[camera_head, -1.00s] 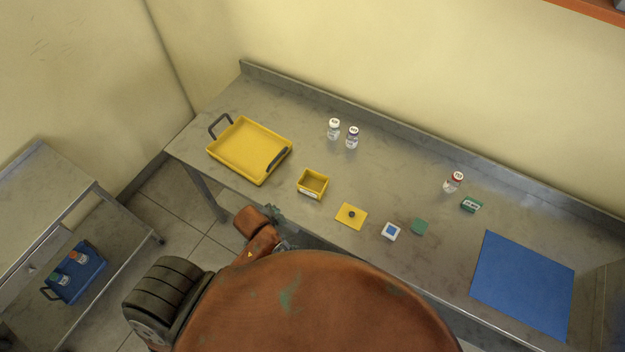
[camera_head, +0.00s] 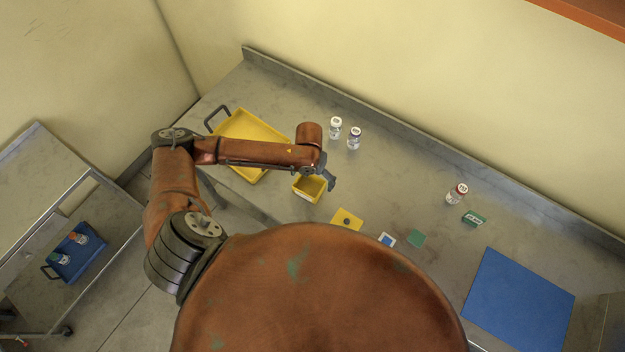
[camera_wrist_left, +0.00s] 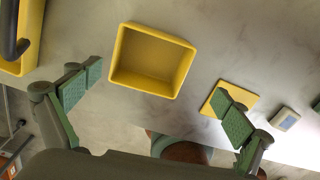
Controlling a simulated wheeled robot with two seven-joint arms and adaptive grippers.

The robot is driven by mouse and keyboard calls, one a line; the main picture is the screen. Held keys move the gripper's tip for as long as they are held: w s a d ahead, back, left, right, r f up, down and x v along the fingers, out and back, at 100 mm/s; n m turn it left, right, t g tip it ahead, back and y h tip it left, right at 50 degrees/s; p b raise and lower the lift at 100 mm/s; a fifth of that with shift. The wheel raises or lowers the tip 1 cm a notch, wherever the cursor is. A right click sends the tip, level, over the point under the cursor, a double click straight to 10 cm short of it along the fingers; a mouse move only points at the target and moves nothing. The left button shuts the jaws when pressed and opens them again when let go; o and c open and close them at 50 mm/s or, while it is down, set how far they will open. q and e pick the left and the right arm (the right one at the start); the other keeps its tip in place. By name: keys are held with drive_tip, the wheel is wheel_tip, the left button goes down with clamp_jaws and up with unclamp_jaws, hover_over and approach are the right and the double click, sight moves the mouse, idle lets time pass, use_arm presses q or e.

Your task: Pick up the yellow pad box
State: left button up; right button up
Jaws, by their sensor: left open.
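The yellow pad box (camera_head: 307,190) is a small open-topped box on the metal table, in front of the yellow tray. It looks empty in the left wrist view (camera_wrist_left: 150,60). My left gripper (camera_head: 326,178) is above the box, over its right and far side, and partly hides it. In the left wrist view my left gripper (camera_wrist_left: 160,95) is open, its green-padded fingers wide apart, with the box beyond them and nothing between them. A yellow square lid with a dark knob (camera_head: 346,220) lies to the right of the box. My right gripper is not in view.
A yellow tray (camera_head: 233,126) with dark handles lies left of the box, partly behind my left arm. Two vials (camera_head: 335,128) stand behind the box. A white-blue piece (camera_head: 387,240), a green pad (camera_head: 416,238) and a blue mat (camera_head: 519,302) lie to the right.

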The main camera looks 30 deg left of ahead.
sight(309, 189)
use_arm(q)
drive_tip(key=shift+w+a+f+m, duration=0.2)
drive_tip(key=shift+a+f, duration=0.2)
drive_tip(key=shift+f, duration=0.1)
drive_tip(key=shift+w+a+f+m, duration=0.15)
drive_tip(key=shift+a+f+m, duration=0.05)
drive_tip(key=shift+a+f, duration=0.25)
drive_tip(key=shift+s+f+p, duration=0.15)
drive_tip(key=shift+f+p, duration=0.15)
drive_tip(key=shift+f, duration=0.1)
drive_tip(key=f, duration=0.2)
drive_tip(key=f+p, duration=0.1)
drive_tip(key=f, duration=0.1)
drive_tip(key=shift+s+d+f, duration=0.1)
drive_tip(key=shift+d+f, duration=0.05)
drive_tip(key=shift+d, duration=0.05)
drive_tip(key=shift+f, duration=0.2)
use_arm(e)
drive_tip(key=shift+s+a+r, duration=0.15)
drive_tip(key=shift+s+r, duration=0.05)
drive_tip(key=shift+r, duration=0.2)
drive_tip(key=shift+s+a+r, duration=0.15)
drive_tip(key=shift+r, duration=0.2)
use_arm(q)
drive_tip(key=shift+c, duration=0.5)
